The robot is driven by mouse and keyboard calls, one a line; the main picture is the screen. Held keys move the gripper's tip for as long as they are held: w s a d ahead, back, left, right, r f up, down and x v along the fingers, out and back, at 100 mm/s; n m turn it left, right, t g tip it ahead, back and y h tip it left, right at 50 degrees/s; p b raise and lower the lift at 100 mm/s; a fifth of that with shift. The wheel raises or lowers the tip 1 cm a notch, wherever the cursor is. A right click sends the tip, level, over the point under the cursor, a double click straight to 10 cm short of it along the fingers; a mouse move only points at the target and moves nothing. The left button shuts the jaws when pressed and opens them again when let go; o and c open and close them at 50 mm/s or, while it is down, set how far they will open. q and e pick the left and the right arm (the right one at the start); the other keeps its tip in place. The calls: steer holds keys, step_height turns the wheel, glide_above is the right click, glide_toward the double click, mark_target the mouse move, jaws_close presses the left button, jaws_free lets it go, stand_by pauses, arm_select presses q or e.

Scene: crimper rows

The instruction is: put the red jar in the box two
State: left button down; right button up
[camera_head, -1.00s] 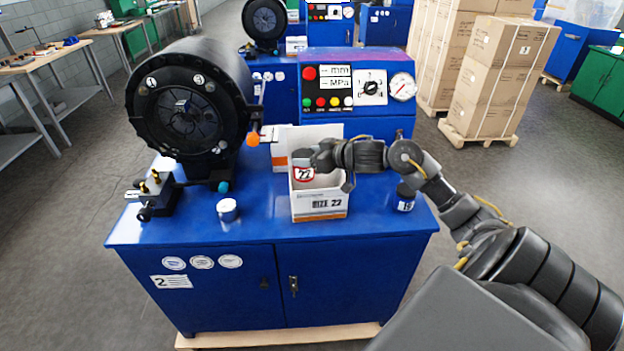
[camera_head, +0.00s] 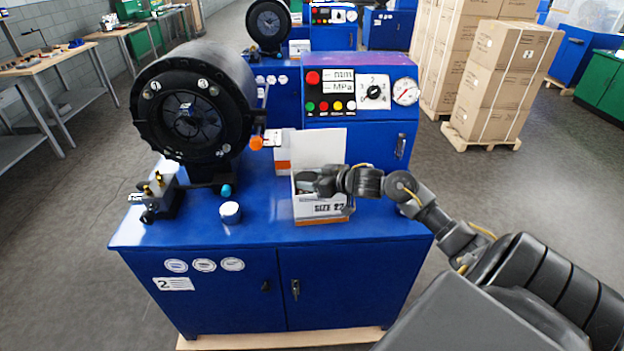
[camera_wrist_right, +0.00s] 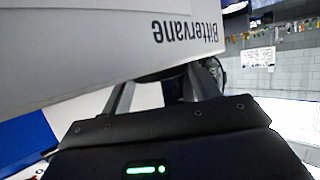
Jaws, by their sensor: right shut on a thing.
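An open white box (camera_head: 322,209) marked SIZE 22, with an orange stripe at its base, stands on the blue bench in the head view. My right gripper (camera_head: 308,183) reaches into its opening from the right, with the fingers at or below the rim. The gripper is shut; the red-labelled jar it held is now hidden by the box wall and gripper. In the right wrist view, the fingers (camera_wrist_right: 160,95) pass behind a pale box wall printed Bittervane (camera_wrist_right: 185,32). My left gripper is not in view.
A large black crimper head (camera_head: 190,112) and a small clamp fixture (camera_head: 158,192) take up the bench's left. A control panel (camera_head: 358,90) rises behind. The bench's front strip is clear.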

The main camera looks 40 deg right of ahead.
steer(key=shift+f, duration=0.5)
steer(key=o, duration=1.2)
steer(key=shift+c, duration=0.2)
steer(key=shift+r, duration=0.4)
steer(key=b+v, duration=0.1)
steer(key=v, duration=1.1)
